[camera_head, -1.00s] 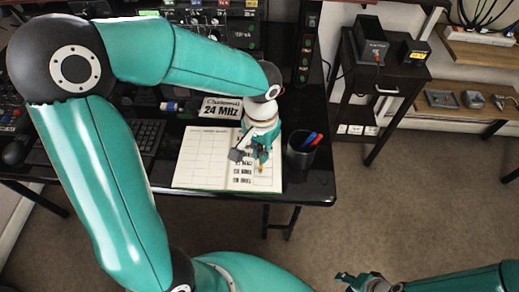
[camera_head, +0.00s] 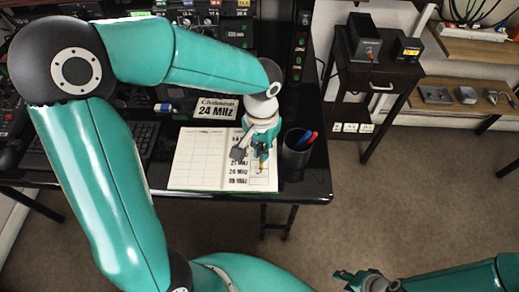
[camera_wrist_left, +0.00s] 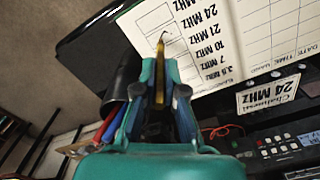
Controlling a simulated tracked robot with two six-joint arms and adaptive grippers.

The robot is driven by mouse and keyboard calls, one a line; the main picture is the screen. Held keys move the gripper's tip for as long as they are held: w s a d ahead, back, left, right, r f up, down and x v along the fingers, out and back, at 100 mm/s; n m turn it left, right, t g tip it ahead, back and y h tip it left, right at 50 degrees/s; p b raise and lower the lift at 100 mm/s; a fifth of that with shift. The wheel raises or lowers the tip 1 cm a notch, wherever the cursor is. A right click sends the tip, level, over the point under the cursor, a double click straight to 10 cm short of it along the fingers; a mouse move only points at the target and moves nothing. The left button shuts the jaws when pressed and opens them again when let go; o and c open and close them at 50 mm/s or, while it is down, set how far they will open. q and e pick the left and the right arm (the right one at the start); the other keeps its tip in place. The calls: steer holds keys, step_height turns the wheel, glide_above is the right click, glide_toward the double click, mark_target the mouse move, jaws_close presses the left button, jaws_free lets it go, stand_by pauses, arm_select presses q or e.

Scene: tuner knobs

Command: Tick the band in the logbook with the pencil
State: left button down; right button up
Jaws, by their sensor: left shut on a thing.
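My left gripper (camera_head: 262,152) is shut on a yellow pencil (camera_wrist_left: 161,62), with its tip down over the right page of the open logbook (camera_head: 205,160). In the left wrist view the page shows a printed list of several MHz bands (camera_wrist_left: 206,45), with a column of boxes beside it. The pencil tip is in or close to this column, near a small dark mark (camera_wrist_left: 164,36); I cannot tell whether it touches the paper. A card reading 24 MHz (camera_head: 215,110) stands behind the logbook. My right gripper (camera_head: 356,280) appears open and empty at the bottom of the head view.
A dark pen cup (camera_head: 297,152) with red and blue pens stands close to the right of the logbook and my left gripper. A keyboard (camera_head: 140,140) lies to the left. Radio gear lines the back of the black desk (camera_head: 318,180).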

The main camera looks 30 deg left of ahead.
arm_select(q)
steer(key=shift+w+d, duration=0.25)
steer(key=shift+w, duration=0.35)
stand_by(0.3)
step_height(320, 180, up, 6)
steer(key=p, duration=0.4)
stand_by(0.6)
